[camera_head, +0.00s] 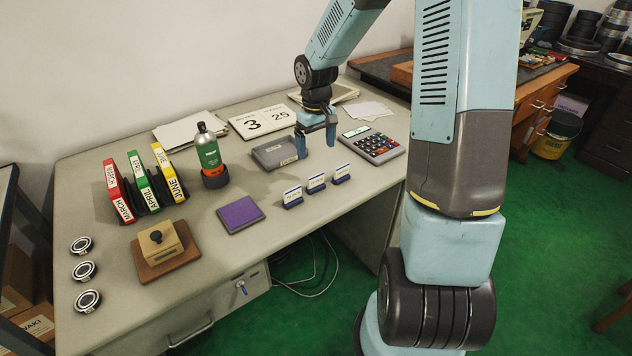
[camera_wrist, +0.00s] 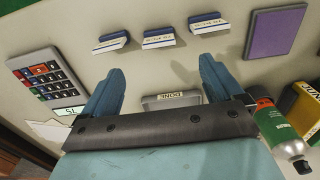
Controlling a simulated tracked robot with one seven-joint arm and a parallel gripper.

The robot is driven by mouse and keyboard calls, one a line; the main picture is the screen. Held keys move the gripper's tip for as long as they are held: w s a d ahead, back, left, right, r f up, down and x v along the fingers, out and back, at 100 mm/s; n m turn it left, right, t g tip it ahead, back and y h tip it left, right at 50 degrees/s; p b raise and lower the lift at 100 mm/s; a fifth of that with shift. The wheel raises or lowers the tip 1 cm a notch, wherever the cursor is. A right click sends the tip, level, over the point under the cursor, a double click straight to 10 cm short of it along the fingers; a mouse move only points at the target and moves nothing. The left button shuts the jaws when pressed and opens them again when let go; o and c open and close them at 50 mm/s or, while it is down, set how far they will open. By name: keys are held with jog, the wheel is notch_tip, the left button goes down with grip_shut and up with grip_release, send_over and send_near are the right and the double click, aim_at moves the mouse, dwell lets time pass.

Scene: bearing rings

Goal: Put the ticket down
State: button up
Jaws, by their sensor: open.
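My gripper (camera_head: 316,141) is open, with its two blue fingers pointing down over the desk, close to the right end of a grey box (camera_head: 268,154). In the wrist view nothing shows between the fingers (camera_wrist: 160,75), and the box's label (camera_wrist: 170,96) reads DONE. Three small white tickets with blue bases stand apart in a slanting row near the front edge: a left one (camera_head: 292,198), a middle one (camera_head: 316,183) and a right one (camera_head: 341,174). They also show beyond the fingertips in the wrist view (camera_wrist: 158,39). I cannot tell whether the fingers touch the box.
A calculator (camera_head: 371,145) lies right of the gripper, and a desk calendar (camera_head: 262,122) behind the box. A green bottle (camera_head: 208,150), coloured binders (camera_head: 143,185), a purple pad (camera_head: 240,214) and a wooden stamp block (camera_head: 160,243) stand left. Bare desk lies between box and tickets.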

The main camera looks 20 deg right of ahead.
aim_at(316, 176)
jog(key=f, duration=0.8)
jog(key=shift+w+d+f, duration=0.2)
jog(key=shift+d+f, duration=0.15)
jog(key=shift+f, duration=0.05)
jog(key=f, duration=0.3)
jog(key=shift+w+a+f, duration=0.15)
jog(key=shift+a+f, duration=0.15)
jog(key=shift+f, duration=0.8)
jog(key=shift+r, duration=0.1)
jog(key=c, duration=1.3)
